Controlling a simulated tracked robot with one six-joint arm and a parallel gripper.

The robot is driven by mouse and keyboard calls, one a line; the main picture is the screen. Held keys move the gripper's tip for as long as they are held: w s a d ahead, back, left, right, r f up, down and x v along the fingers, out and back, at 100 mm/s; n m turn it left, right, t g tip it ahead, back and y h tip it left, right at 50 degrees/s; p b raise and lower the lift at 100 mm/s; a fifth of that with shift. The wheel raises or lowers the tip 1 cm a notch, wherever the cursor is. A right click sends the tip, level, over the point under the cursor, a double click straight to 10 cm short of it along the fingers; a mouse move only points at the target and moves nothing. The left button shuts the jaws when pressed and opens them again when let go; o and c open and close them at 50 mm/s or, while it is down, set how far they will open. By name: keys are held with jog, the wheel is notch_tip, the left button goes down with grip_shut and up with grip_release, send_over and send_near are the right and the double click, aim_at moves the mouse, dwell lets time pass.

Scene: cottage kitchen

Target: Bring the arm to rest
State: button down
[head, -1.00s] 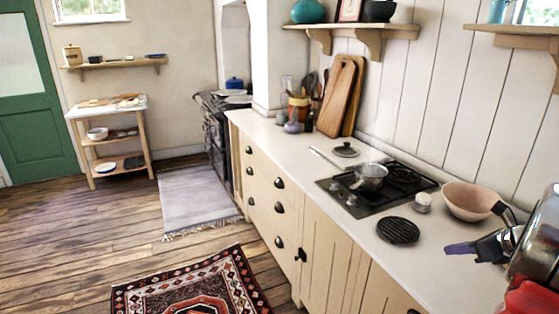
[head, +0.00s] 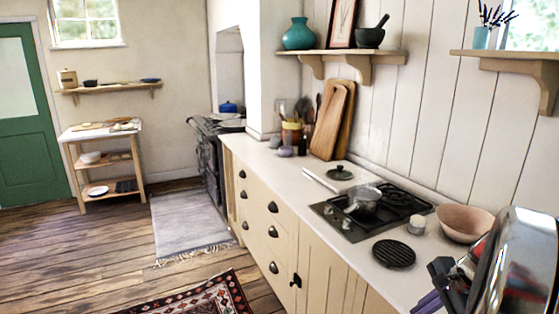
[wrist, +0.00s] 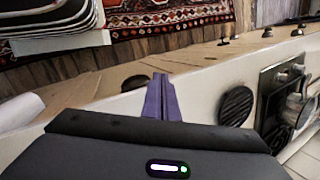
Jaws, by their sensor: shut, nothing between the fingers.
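My gripper (head: 428,303) is at the lower right in the head view, at the front edge of the counter (head: 285,180). Its purple fingers point down and left. In the wrist view the fingers (wrist: 163,98) lie side by side, closed with nothing between them. My folded arm covers the right end of the counter in the head view.
A round black trivet (head: 394,254) lies near my gripper, with a hob (head: 335,217) bearing a steel saucepan (head: 364,199) beyond it. A pinkish bowl (head: 465,224) and a small white pot (head: 417,225) stand behind. Patterned rug (head: 200,297) on the floor.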

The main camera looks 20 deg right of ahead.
jog(key=s+a+r+n, duration=0.1)
jog(key=a+r+n, duration=0.2)
jog(key=a+n, duration=0.4)
jog(key=s+a+r+n+h, duration=0.1)
jog(key=a+n, duration=0.5)
jog(key=a, duration=1)
jog(key=s+a+r+n+t, duration=0.1)
jog(key=a+r+n, duration=0.5)
jog(key=a, duration=0.6)
jog(key=shift+s+n, duration=0.7)
jog(key=shift+n, duration=0.1)
